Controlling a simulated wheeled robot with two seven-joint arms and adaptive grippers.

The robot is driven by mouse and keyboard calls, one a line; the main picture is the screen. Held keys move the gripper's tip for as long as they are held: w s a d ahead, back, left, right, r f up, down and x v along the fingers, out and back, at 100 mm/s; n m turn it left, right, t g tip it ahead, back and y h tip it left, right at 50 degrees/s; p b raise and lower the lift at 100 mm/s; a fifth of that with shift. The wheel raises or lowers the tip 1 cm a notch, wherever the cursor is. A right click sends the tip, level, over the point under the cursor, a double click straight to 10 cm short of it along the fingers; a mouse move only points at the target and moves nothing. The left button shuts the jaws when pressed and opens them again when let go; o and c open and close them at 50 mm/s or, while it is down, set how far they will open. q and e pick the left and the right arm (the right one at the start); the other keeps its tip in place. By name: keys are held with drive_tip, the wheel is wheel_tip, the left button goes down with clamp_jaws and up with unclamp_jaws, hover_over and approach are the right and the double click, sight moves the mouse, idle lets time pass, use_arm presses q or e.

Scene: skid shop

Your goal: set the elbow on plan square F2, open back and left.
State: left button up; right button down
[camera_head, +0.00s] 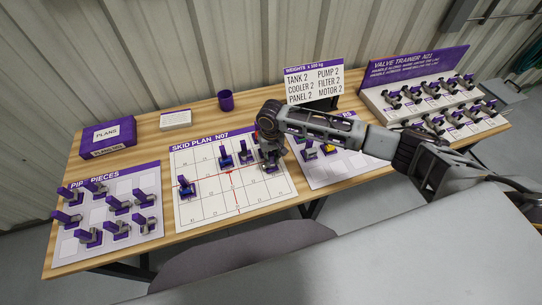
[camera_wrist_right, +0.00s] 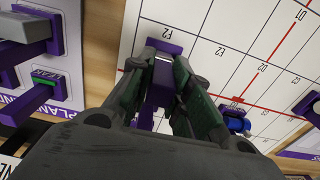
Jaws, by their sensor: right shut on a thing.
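My right gripper (camera_head: 270,157) is over the right part of the skid plan board (camera_head: 205,206). In the right wrist view its fingers (camera_wrist_right: 165,68) are shut on a purple piece, which I take to be the elbow (camera_wrist_right: 160,80). The elbow's purple foot (camera_wrist_right: 164,46) is at the printed F2 label, over plan square F2 (camera_wrist_right: 182,22). I cannot tell whether the foot touches the board. The fingers hide much of the elbow, so its open ends are not clear. My left gripper is not in view.
Blue-topped pieces stand on the plan at left (camera_head: 187,188) and at the back (camera_head: 225,157). The pipe pieces tray (camera_head: 70,245) is at left. Another tray (camera_head: 372,165) adjoins the plan at right. A purple cup (camera_head: 226,100) and weights sign (camera_head: 313,84) stand behind. The plan's front is clear.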

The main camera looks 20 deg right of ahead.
drive_tip(key=shift+f, duration=0.7)
idle(1.4)
drive_tip(key=c, duration=1.3)
unclamp_jaws()
drive_tip(key=shift+o, duration=0.2)
drive_tip(key=shift+r+p, duration=0.6)
drive_tip(key=shift+p, duration=0.4)
drive_tip(key=shift+r, duration=0.1)
drive_tip(key=shift+r, duration=3.4)
